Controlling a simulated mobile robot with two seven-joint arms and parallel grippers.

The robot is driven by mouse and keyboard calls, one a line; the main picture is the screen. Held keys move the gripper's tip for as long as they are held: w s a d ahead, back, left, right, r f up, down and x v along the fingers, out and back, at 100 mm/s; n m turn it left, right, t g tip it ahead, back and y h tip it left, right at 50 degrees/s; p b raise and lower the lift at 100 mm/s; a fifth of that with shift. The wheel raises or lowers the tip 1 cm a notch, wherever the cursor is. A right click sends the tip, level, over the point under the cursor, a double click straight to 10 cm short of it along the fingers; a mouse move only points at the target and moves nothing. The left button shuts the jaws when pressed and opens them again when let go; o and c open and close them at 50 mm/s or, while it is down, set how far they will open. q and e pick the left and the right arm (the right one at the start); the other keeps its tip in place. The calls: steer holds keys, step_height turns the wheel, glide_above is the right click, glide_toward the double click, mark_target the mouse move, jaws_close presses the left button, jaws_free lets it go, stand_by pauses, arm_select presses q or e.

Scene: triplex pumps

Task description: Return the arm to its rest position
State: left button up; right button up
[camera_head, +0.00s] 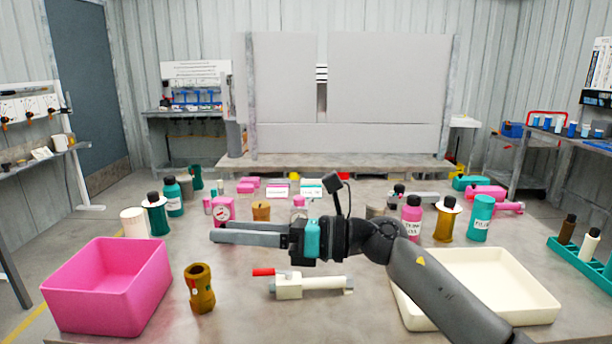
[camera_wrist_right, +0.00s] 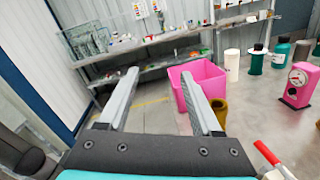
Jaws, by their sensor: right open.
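My right arm (camera_head: 435,285) comes in from the lower right of the head view and reaches left across the middle of the table. My right gripper (camera_head: 213,236) points left, above the table, between the pink bin and the rows of bottles. In the right wrist view its two fingers (camera_wrist_right: 165,102) are spread wide with nothing between them. The pink bin (camera_wrist_right: 203,82) and a brown cup-like part (camera_wrist_right: 219,112) show beyond the fingers. My left gripper is not in view.
A pink bin (camera_head: 108,290), a brown part (camera_head: 200,288) and a white valve piece with a red handle (camera_head: 308,285) stand at the front. A cream tray (camera_head: 540,300) lies under my forearm. Several bottles, such as a teal one (camera_head: 480,218), stand behind.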

steer(key=w+d+m+t+h, duration=0.35)
steer(key=d+m+t, duration=0.45)
steer(key=m+t, duration=1.05)
steer(key=s+d+f+m+g+h, duration=0.2)
steer(key=d+f+m+h, duration=0.55)
steer(key=m, duration=0.25)
steer(key=s+d+f+m+g+h, duration=0.2)
steer(key=d+f+m+h, duration=0.4)
steer(key=f+m, duration=0.4)
steer(key=s+d+f+m+g, duration=0.25)
steer(key=s+f+g, duration=0.2)
steer(key=s, duration=0.45)
steer(key=s+d+f+m+g+h, duration=0.1)
steer(key=s+f+m+g, duration=0.3)
steer(key=s, duration=0.5)
steer(key=s+d+f+m+g, duration=0.1)
steer(key=s+f+m+g, duration=0.1)
steer(key=s+f+g, duration=0.35)
step_height(320, 180, down, 21)
steer(key=s+d, duration=0.2)
steer(key=s+d+f, duration=0.2)
steer(key=s+f, duration=0.3)
steer(key=f, duration=0.2)
steer(key=s+d+f, duration=0.3)
steer(key=s+f, duration=0.3)
steer(key=f, duration=0.2)
steer(key=shift+s+d+h, duration=0.15)
steer(key=shift+s+h, duration=0.15)
steer(key=shift+h, duration=0.1)
